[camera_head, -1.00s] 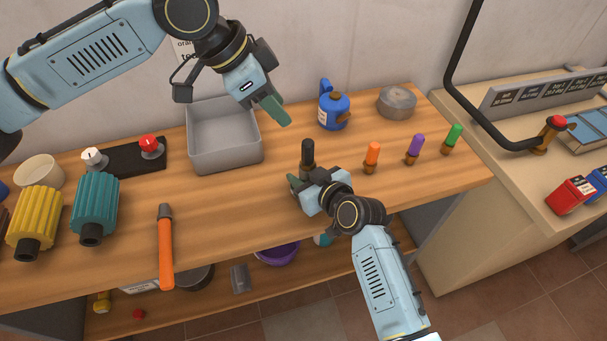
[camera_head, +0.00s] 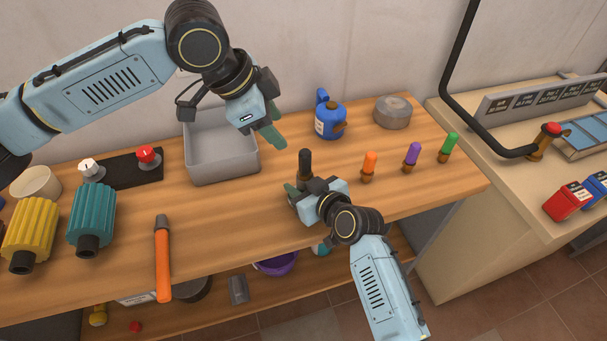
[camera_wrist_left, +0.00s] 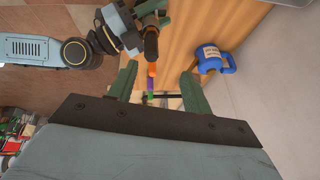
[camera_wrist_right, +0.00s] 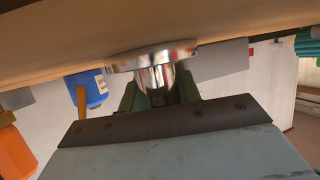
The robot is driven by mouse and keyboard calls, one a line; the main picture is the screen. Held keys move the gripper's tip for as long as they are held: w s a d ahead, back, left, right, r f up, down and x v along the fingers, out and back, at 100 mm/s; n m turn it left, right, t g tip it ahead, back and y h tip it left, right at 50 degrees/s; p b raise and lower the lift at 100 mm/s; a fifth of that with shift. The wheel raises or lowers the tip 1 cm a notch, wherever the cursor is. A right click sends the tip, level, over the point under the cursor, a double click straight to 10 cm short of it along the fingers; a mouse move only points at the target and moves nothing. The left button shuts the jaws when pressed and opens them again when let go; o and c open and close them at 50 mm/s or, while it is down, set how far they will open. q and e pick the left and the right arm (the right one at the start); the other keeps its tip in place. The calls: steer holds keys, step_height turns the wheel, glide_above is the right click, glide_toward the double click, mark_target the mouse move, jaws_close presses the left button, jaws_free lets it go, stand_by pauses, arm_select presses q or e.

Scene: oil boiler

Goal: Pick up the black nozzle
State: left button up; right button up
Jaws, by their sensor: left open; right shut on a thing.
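The black nozzle (camera_head: 305,163) stands upright at the middle of the wooden bench; it also shows in the left wrist view (camera_wrist_left: 151,45). My right gripper (camera_head: 296,188) is shut on it low down. In the right wrist view, my right gripper's fingers (camera_wrist_right: 158,92) close around a shiny metal stem with a wide round flange (camera_wrist_right: 150,55), seemingly the nozzle's lower part near the bench top. The fingers partly hide it. My left gripper (camera_head: 271,134) is open and empty above the bench, by the grey bin; its spread fingers show in the left wrist view (camera_wrist_left: 160,75).
Orange (camera_head: 370,163), purple (camera_head: 412,152) and green (camera_head: 450,143) nozzles stand right of the black one. A blue can (camera_head: 329,121) and a round grey block (camera_head: 393,112) are behind. The grey bin (camera_head: 222,167) stands left. An orange-handled tool (camera_head: 162,265) lies front left.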

arm_select(q)
step_height(320, 180, down, 7)
steer(key=w+d+m+t+y, duration=0.1)
steer(key=m+t+y, duration=0.25)
steer(key=m, duration=0.35)
steer(key=m+t+y, duration=0.1)
steer(key=m+t, duration=0.6)
steer(key=m, duration=0.6)
glide_toward(305, 164)
steer(key=w, duration=0.1)
steer(key=shift+t, duration=0.25)
steer(key=x, duration=0.7)
steer(key=shift+s+f, duration=0.1)
steer(key=shift+f, duration=0.25)
steer(key=shift+r+x, duration=0.2)
steer(key=shift+x, duration=2.5)
steer(key=shift+c, duration=0.2)
jaws_close()
